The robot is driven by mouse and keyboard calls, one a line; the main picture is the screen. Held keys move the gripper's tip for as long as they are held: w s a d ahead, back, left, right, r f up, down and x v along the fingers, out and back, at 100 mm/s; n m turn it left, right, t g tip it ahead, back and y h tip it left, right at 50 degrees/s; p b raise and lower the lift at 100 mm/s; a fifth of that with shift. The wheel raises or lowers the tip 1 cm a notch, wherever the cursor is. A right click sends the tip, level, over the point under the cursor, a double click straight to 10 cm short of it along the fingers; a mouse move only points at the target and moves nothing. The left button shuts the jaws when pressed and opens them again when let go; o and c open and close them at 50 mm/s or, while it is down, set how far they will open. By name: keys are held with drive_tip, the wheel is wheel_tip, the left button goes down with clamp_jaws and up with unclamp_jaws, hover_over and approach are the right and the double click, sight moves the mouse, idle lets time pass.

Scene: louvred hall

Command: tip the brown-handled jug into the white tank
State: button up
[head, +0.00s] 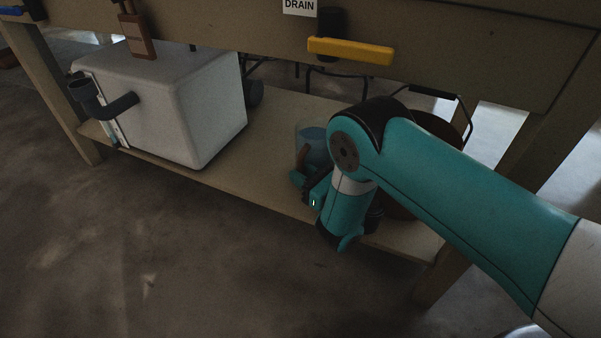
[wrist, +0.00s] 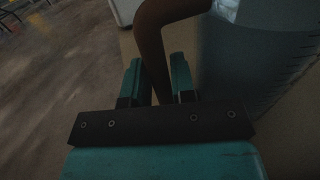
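The brown-handled jug (head: 312,145) is a clear, bluish vessel on the low shelf. Its brown handle (wrist: 151,40) curves down between my gripper's two teal fingers in the wrist view. My gripper (head: 305,181) is at the jug's near side, and its fingers (wrist: 156,80) look closed on the handle, with little or no gap. The jug looks upright; its base is hidden behind my arm. The wrist view shows part of its clear, marked wall (wrist: 255,60). The white tank (head: 165,108) stands to the left on the same shelf, with a dark elbow spout (head: 108,104) on its left face.
The wooden shelf (head: 240,180) is bare between tank and jug. A thick beam above carries a yellow lever (head: 350,51) and a DRAIN label (head: 299,6). A brown bottle-shaped item (head: 135,33) hangs above the tank. A brown bucket (head: 432,130) is partly hidden behind my arm.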

clamp_jaws()
drive_tip(key=shift+r, duration=0.2)
